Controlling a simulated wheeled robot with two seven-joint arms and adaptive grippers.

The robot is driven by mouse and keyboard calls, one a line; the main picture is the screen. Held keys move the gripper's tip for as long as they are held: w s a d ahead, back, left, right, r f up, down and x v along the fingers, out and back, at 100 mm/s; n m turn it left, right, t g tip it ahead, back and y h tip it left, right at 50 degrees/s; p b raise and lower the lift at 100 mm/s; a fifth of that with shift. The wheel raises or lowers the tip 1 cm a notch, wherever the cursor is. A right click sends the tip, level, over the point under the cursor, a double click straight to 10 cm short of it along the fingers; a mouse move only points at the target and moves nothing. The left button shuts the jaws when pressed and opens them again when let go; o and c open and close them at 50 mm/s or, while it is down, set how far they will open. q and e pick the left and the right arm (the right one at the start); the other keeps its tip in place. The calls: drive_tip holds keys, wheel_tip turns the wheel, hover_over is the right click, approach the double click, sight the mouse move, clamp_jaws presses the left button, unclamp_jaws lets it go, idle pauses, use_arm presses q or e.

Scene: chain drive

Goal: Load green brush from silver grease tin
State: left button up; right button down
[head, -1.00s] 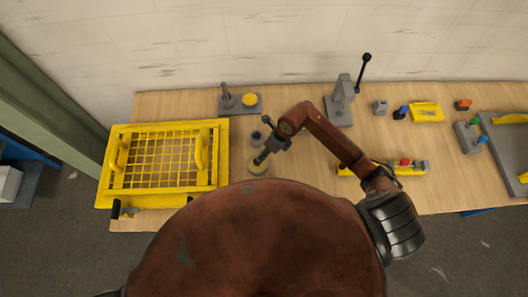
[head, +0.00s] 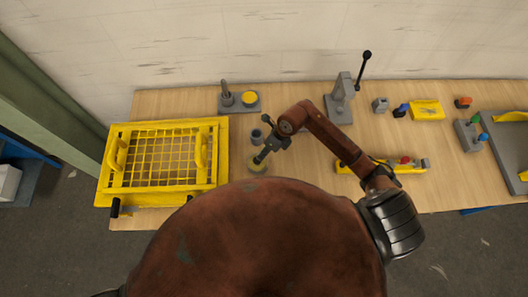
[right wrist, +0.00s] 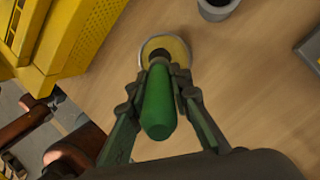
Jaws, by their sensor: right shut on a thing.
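The silver grease tin (head: 257,169) is a low round tin with yellow grease, standing on the wooden table right of the yellow basket. It also shows in the right wrist view (right wrist: 181,45). My right gripper (right wrist: 164,88) is shut on the green brush (right wrist: 158,108), with its fingers on both sides of the handle. The brush's dark lower end lies over the tin's yellow middle; whether it touches the grease I cannot tell. In the head view my right gripper (head: 268,148) is just above the tin. My left gripper is not clearly in view.
The yellow basket (head: 111,190) stands close on the left. A small grey cup (head: 256,136) stands just behind the tin. A grey plate with a peg and yellow disc (head: 249,98) is farther back. A grey lever press (head: 340,108) and a yellow tool holder (head: 349,168) are to the right.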

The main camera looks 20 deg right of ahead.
drive_tip(key=shift+s+f+b, duration=0.1)
drive_tip(key=shift+f+b, duration=0.3)
drive_tip(key=shift+f, duration=0.15)
idle(1.3)
drive_tip(key=shift+r+p, duration=2.3)
drive_tip(key=shift+r, duration=1.35)
